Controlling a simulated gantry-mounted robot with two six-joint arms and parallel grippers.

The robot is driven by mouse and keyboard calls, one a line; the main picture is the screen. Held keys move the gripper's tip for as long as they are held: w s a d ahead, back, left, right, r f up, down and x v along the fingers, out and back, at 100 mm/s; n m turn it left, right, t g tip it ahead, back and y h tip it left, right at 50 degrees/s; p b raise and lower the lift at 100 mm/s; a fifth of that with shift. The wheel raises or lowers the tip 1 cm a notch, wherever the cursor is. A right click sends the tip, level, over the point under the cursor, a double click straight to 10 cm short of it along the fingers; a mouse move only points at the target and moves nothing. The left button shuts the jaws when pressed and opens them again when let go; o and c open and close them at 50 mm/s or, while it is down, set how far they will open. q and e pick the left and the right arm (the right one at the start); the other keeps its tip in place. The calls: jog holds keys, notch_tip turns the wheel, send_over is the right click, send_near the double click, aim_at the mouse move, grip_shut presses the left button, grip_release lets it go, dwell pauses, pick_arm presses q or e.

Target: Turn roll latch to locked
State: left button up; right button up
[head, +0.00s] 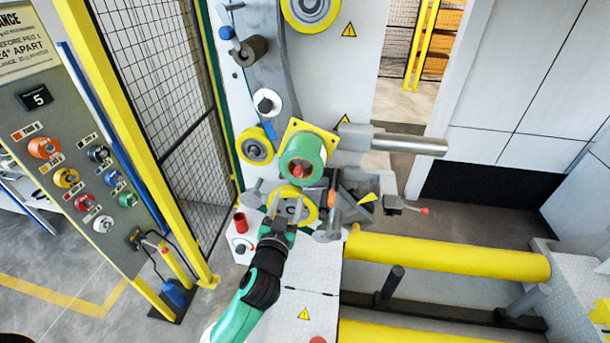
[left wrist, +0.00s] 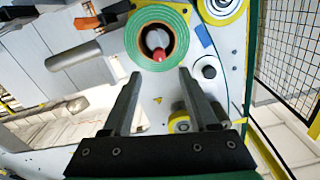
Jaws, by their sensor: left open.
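The green roll (head: 301,158) sits on a spindle in front of a yellow square plate in the head view. A red-tipped latch (head: 297,170) shows in the middle of its core. In the left wrist view the roll (left wrist: 157,14) is at the top, with the red latch end (left wrist: 159,54) inside the core. My left gripper (head: 287,204) is open and empty, just below the roll in the head view. In the left wrist view its two fingers (left wrist: 158,84) point toward the roll, apart from it. My right gripper is not in view.
A steel bar (head: 408,144) sticks out to the right of the roll. Yellow rollers (head: 450,256) lie at lower right. A control panel (head: 80,170) with colored knobs and a mesh fence (head: 165,95) stand at left.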

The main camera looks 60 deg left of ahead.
aim_at(297, 174)
pick_arm(q)
jog(key=p+x, duration=0.1)
jog(key=x, duration=1)
jog(key=shift+w+a, duration=0.2)
jog(key=shift+c, duration=0.3)
jog(key=shift+r, duration=0.1)
grip_shut()
